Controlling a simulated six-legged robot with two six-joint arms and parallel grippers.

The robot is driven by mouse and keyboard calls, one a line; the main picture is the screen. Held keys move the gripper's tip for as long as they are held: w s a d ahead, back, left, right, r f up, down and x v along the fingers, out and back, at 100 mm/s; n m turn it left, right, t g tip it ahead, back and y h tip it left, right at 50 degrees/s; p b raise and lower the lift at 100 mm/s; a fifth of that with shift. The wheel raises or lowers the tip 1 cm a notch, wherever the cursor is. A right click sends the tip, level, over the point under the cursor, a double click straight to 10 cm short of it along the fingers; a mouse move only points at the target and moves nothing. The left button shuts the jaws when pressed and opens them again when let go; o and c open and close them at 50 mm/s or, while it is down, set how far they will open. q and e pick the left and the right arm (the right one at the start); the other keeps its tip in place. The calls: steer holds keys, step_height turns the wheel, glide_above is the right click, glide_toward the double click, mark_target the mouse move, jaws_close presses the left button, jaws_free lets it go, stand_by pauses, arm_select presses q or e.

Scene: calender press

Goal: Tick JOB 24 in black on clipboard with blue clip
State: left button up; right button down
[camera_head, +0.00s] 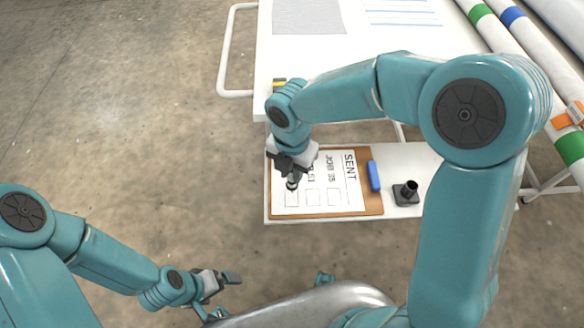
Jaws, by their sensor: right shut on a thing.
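The clipboard (375,207) with a blue clip (374,176) lies on a white table, its brown board holding a white sheet (348,195). The sheet is headed SENT and lists JOB 35, a line ending in 61, and a partly hidden line, with boxes beside them. My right gripper (290,176) is over the left end of the sheet, shut on a dark marker (292,185) whose lower end is by the leftmost box (291,200). Whether the tip touches paper cannot be told. My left gripper (228,281) is away from the table at lower left, its jaw gap unclear.
A small black stand (406,193) is right of the clipboard. A larger white table (350,45) with sheets is behind, with a white rail (226,50) at its left. Rolls with coloured bands (500,30) lie at right. Open floor (130,120) is left.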

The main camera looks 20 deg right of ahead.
steer(key=shift+f+b, duration=0.3)
steer(key=shift+f, duration=0.35)
stand_by(1.0)
stand_by(0.7)
steer(key=shift+s+a, duration=0.1)
stand_by(0.4)
steer(key=shift+s+a+p, duration=0.2)
steer(key=shift+a+p, duration=0.1)
steer(key=shift+a, duration=0.15)
steer(key=shift+s+d, duration=0.1)
steer(key=shift+s+d, duration=0.15)
steer(key=shift+s, duration=0.2)
steer(key=shift+s, duration=0.1)
stand_by(1.2)
steer(key=shift+s+d, duration=0.2)
steer(key=shift+s, duration=0.25)
steer(key=shift+p, duration=0.5)
stand_by(1.2)
